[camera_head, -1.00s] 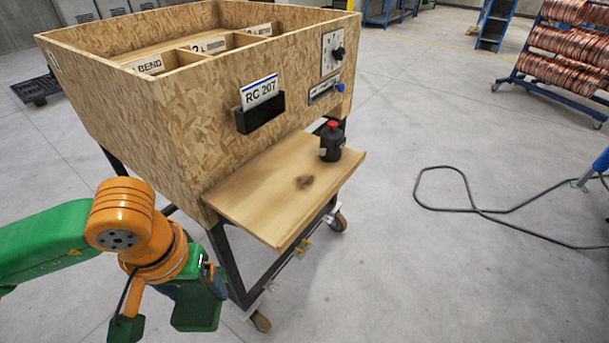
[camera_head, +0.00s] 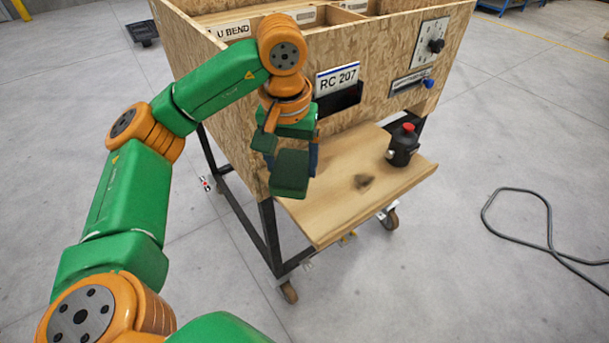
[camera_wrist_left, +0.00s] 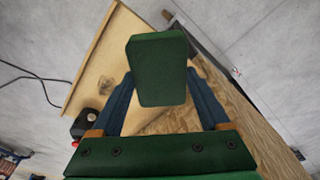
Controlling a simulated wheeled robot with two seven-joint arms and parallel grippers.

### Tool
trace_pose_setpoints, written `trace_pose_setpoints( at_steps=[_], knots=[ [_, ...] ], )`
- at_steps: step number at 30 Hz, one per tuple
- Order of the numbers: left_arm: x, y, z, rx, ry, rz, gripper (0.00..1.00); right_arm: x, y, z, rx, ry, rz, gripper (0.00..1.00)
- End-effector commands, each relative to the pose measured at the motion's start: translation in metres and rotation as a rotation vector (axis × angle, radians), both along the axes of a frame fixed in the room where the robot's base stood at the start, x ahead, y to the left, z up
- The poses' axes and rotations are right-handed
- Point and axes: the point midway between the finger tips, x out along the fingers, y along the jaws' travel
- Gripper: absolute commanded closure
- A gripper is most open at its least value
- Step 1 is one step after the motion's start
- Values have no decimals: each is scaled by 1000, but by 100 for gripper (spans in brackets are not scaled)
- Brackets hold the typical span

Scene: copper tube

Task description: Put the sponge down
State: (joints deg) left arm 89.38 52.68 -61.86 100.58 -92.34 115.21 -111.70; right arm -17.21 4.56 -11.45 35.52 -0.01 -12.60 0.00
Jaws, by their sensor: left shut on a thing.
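The sponge is a dark green block (camera_head: 290,175), held at the end of my left gripper (camera_head: 297,157), whose blue fingers are shut on it. In the head view it hangs in front of the cart's wall, by the left end of the wooden shelf (camera_head: 335,213); the height of the gap beneath it is hard to judge. In the left wrist view the sponge (camera_wrist_left: 157,68) sits between the two blue fingers, with the shelf (camera_wrist_left: 105,65) behind it. My right gripper is not in view.
A black device with a red button (camera_head: 403,145) stands on the shelf's right part. A dark stain (camera_head: 364,181) marks the shelf's middle. The chipboard cart (camera_head: 390,60) rises behind, with an RC 207 card holder (camera_head: 338,100). A cable (camera_head: 550,225) lies on the floor at right.

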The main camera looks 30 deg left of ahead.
Motion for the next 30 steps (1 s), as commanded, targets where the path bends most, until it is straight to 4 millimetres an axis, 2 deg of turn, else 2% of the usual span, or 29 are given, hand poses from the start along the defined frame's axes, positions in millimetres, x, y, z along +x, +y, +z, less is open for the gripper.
trace_pose_setpoints(
  at_steps=[1, 2, 6, 10, 12, 15, 26, 27, 28, 30],
  knots=[
    [10, 5, -17, -4, 10, 3, 80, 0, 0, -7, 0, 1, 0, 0],
    [16, 8, -26, -3, 10, 1, 80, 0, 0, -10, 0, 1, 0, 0],
    [36, 19, -45, 1, 6, 0, 80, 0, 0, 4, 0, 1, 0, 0],
    [47, 25, -60, 2, 5, 1, 80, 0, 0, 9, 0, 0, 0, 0],
    [47, 25, -72, 3, 7, -3, 80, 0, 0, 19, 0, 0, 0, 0],
    [47, 25, -88, 3, 4, -3, 80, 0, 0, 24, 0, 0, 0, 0],
    [48, 25, -97, 2, 0, -3, 80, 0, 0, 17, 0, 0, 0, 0],
    [48, 25, -95, 2, 0, -3, 10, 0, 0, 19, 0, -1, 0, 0],
    [48, 25, -95, 2, 0, -3, 2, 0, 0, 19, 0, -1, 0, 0],
    [48, 25, -95, 1, -1, -3, 0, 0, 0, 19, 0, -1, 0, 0]
  ],
)
